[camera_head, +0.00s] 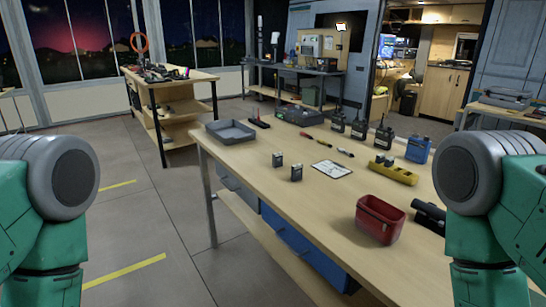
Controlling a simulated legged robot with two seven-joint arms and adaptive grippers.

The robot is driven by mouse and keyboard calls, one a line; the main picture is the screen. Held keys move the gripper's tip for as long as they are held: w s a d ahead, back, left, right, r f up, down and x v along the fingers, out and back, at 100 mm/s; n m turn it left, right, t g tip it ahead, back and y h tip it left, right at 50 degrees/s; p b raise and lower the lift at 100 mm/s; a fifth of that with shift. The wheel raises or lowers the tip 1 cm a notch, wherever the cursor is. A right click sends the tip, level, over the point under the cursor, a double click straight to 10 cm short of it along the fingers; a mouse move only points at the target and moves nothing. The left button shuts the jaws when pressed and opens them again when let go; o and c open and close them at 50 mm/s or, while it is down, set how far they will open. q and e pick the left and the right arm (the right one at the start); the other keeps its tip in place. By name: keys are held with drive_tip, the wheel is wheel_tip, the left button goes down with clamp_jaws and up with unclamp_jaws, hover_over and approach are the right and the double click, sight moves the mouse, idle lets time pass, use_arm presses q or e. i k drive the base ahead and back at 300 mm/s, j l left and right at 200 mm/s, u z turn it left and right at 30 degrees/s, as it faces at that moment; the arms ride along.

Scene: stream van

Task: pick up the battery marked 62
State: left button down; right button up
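Two small dark blocks that look like batteries stand upright on the wooden workbench (235,160). One block (278,160) is farther left and the other block (297,173) is just right of it and nearer me. Both have pale marks on the front, too small to read, so I cannot tell which is marked 62. A yellow holder (404,175) with dark and greenish items in it lies to their right. My arms show only as green and grey links at the left and right edges. Neither gripper is in view.
A white sheet (332,169), several black radios (359,129), a blue container (418,150) and a grey tray (230,131) share the bench. The bench's near left area is clear.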

sight(296, 173)
drive_tip(key=i+j, duration=0.2)
drive_tip(key=i+j+z, duration=0.35)
drive_tip(key=j+z, duration=0.15)
drive_tip(key=j, duration=0.2)
drive_tip(key=i+j+z, duration=0.2)
drive_tip(key=j, duration=0.2)
drive_tip(key=k+l, duration=0.05)
